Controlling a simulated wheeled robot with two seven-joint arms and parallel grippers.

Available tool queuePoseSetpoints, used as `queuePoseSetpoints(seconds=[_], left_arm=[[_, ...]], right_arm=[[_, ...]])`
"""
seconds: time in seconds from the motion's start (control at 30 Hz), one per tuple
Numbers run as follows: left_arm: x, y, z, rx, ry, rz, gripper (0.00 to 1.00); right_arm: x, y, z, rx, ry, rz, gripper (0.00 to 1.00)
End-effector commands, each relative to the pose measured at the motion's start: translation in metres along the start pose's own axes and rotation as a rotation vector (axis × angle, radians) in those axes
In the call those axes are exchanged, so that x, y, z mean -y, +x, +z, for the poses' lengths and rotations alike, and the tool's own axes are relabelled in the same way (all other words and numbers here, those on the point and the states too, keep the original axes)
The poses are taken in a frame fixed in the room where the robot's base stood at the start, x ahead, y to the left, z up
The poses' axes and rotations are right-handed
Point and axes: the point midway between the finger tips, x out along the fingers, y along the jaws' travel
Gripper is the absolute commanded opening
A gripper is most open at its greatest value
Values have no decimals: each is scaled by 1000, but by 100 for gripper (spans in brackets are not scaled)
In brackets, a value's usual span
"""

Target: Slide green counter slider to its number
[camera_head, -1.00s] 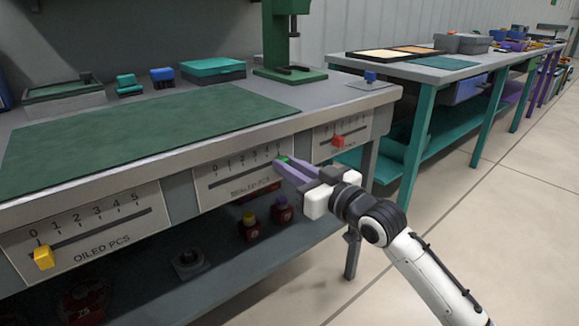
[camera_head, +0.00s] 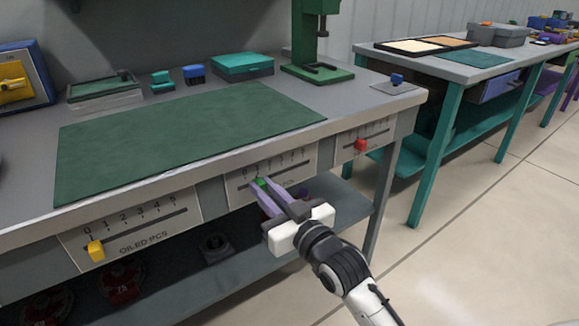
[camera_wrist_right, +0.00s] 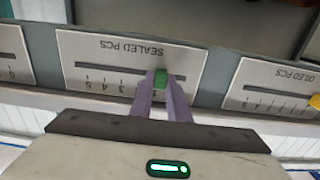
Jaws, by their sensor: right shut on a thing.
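The green slider (camera_head: 261,181) sits on the slot of the middle counter panel, labelled SEALED PCS (camera_head: 236,195). Its scale runs from 0 to 5, and the slider looks close to the 1 mark, toward the low end. My right gripper (camera_head: 263,188) is shut on the green slider, with its purple fingers reaching up to the panel. In the right wrist view the panel (camera_wrist_right: 75,45) appears upside down, and the green slider (camera_wrist_right: 161,76) is between the fingertips (camera_wrist_right: 160,84). The fingers hide some of the low numbers. My left gripper is out of view.
The OILED PCS panel (camera_head: 180,205) with a yellow slider (camera_head: 96,250) is to the left. A panel with a red slider (camera_head: 361,145) is to the right. A green mat (camera_head: 190,140) covers the bench above. Open floor lies at right.

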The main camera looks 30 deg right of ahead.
Motion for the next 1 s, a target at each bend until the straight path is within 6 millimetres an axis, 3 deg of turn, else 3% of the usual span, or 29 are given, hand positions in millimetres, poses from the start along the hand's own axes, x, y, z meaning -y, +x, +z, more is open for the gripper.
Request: queuePoseSetpoints(seconds=[0.2,0.6,0.63,0.73,1.0], left_arm=[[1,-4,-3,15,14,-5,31],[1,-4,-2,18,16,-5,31],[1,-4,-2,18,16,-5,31],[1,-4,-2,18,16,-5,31],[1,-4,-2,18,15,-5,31]], right_arm=[[26,0,-2,-2,2,0,0],[32,0,0,-3,1,-5,0],[32,0,0,-3,2,-6,17],[32,0,0,-3,2,-5,34],[30,0,0,-2,0,-2,34]])
